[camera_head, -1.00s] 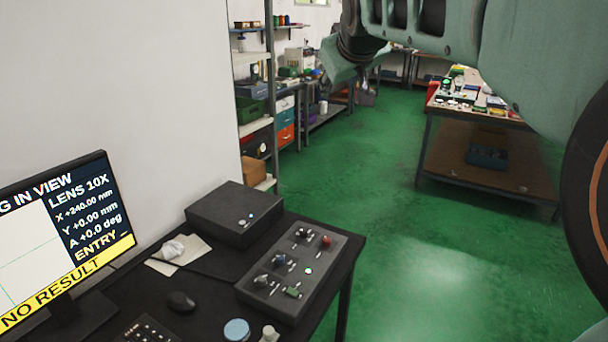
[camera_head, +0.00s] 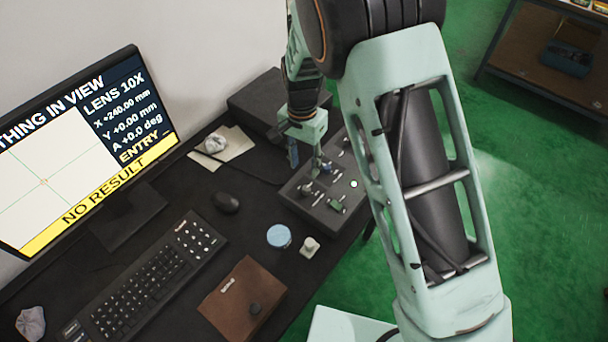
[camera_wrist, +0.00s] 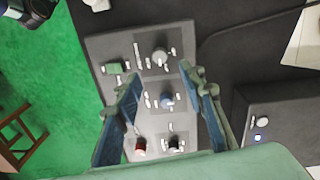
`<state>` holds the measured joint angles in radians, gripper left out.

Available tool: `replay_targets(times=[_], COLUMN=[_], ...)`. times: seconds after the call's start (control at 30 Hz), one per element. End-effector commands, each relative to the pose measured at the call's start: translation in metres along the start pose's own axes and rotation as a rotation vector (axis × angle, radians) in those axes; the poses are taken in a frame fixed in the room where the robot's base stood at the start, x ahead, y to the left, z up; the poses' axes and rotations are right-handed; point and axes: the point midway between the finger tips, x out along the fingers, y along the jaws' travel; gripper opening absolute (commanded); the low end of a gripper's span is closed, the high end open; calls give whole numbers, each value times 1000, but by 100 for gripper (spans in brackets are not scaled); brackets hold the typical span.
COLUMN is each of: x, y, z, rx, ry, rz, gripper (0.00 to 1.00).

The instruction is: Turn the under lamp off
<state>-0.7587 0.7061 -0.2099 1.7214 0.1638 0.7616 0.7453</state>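A grey control box (camera_head: 325,217) lies on the dark desk; its labels are too small to read, so I cannot tell which control is the under lamp's. The wrist view shows the box face (camera_wrist: 105,45) with a grey knob (camera_wrist: 160,56), a blue knob (camera_wrist: 167,99), a black knob (camera_wrist: 174,143), a red button (camera_wrist: 141,147) and a green switch (camera_wrist: 114,68). My gripper (camera_head: 304,160) is above the box. In the wrist view my gripper (camera_wrist: 160,82) is open, its fingers apart either side of the blue knob, contact unclear.
A dark box (camera_head: 255,98) stands behind the control box. A monitor (camera_head: 160,150) reads "NO RESULT".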

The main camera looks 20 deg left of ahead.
Motion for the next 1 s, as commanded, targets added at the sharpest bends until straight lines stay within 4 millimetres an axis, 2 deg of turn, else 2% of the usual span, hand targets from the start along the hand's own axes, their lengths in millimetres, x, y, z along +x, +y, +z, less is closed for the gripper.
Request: replay_targets(times=[0.5,0.7,1.0], x=[84,100,104], y=[0,0,0], z=[0,-1,-1], rx=[-1,-1,-1], ry=[0,2,2], rz=[1,-1,-1], gripper=[37,37,37])
